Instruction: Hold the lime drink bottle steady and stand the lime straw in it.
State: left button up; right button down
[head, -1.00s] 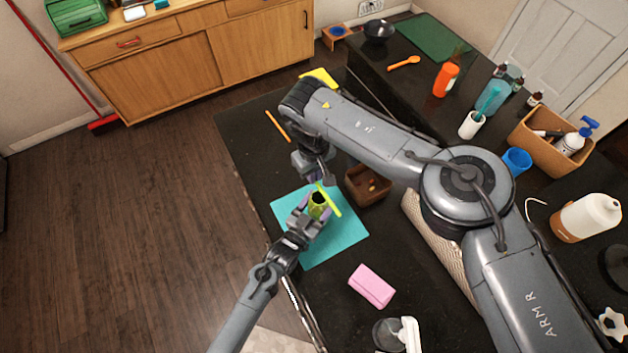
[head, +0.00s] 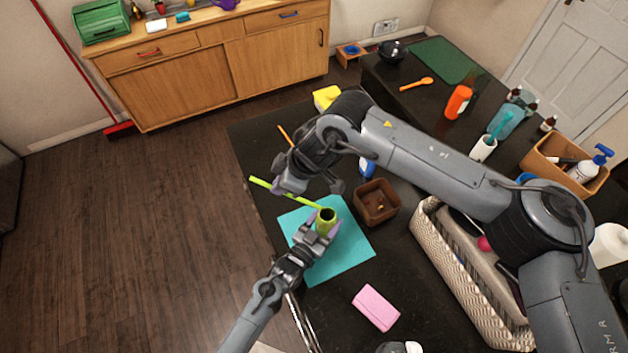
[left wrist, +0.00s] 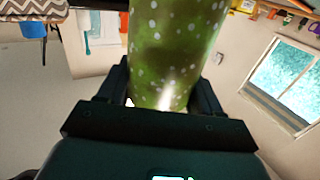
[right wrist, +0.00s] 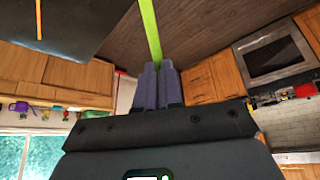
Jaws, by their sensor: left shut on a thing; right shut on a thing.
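The lime drink bottle (head: 327,217) is above the teal mat (head: 350,252). My left gripper (head: 318,238) is shut around it. In the left wrist view the green speckled bottle (left wrist: 175,50) fills the space between the fingers. My right gripper (head: 290,184) is up and left of the bottle, shut on the lime straw (head: 266,184). The straw slants down to the right, and its lower end shows close to the bottle's open mouth. I cannot tell whether it is inside. In the right wrist view the straw (right wrist: 150,30) sticks out beyond the closed fingers (right wrist: 157,85).
A brown square box (head: 377,203) stands right of the mat. A pink sponge (head: 376,308) lies in front. A woven basket (head: 465,285) is at the right, under my right arm. An orange stick (head: 285,135) lies behind. The mat's front is clear.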

jog(key=s+a+r+n+g+y, duration=0.35)
jog(key=s+a+r+n, duration=0.2)
jog(key=a+r, duration=0.25)
jog(key=w+d+r+m+y, duration=0.2)
jog(key=w+d+r+y, duration=0.15)
jog(key=r, duration=0.35)
jog(key=w+d+f+m+t+y, duration=0.2)
jog(key=d+f+m+t, duration=0.15)
jog(key=d, duration=0.55)
jog(key=w+d+f+m+t+y, duration=0.1)
jog(key=w+d+f+m+t, duration=0.2)
jog(key=d, duration=0.6)
jog(key=shift+n+y, duration=0.7)
jog(key=shift+y, duration=0.2)
jog(key=shift+s+d+f, duration=0.1)
jog(key=shift+s+f, duration=0.25)
jog(key=shift+f, duration=3.35)
jog(key=shift+s+a+f, duration=0.1)
jog(key=shift+s+f, duration=0.3)
jog(key=shift+f, duration=3.25)
jog(key=shift+s+d+f, duration=0.1)
jog(key=shift+s+f, duration=0.25)
jog(key=shift+f, duration=3.35)
jog(key=shift+f, duration=0.1)
